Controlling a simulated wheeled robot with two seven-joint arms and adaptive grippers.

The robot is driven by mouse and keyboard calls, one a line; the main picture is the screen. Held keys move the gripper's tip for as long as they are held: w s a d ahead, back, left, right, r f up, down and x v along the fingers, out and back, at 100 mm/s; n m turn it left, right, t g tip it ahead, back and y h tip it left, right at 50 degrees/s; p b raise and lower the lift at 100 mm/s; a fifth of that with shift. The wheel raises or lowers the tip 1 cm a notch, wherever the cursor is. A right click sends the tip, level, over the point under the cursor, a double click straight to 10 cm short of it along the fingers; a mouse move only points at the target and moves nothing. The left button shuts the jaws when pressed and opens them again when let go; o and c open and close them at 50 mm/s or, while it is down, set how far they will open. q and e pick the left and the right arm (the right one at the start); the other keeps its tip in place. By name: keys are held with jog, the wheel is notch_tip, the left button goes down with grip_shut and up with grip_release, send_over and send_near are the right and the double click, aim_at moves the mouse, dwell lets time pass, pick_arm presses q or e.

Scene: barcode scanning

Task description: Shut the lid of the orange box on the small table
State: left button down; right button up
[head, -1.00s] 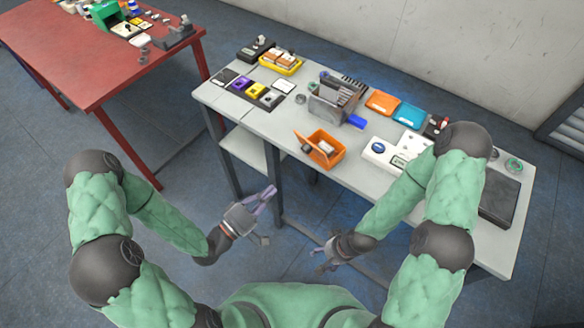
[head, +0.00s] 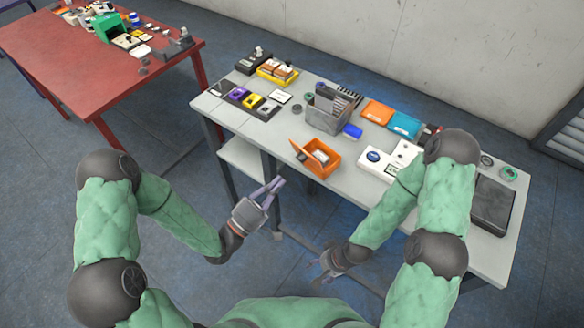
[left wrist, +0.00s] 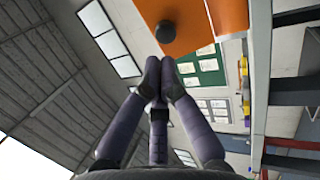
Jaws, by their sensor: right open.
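The orange box (head: 324,168) sits near the front edge of the small grey table, with pale contents inside. Its lid (head: 300,150) stands open, tilted up at the box's left side, and a dark round knob (head: 301,157) is on its outer face. In the left wrist view the orange lid (left wrist: 222,18) and the knob (left wrist: 166,31) are just ahead of the fingertips. My left gripper (head: 280,183) is below and left of the box, off the table's front edge, its fingertips together with nothing held. My right gripper (head: 322,265) is open and empty, low in front of the table.
A grey bin (head: 327,118) of upright items stands behind the box. A blue object (head: 352,131) and a white device (head: 376,164) are to its right. Orange (head: 377,111) and blue (head: 404,124) flat packs lie behind. A red table (head: 95,60) stands at the left.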

aim_at(299, 160)
pick_arm(q)
jog(key=shift+b+x, duration=0.4)
jog(key=shift+x, duration=2.7)
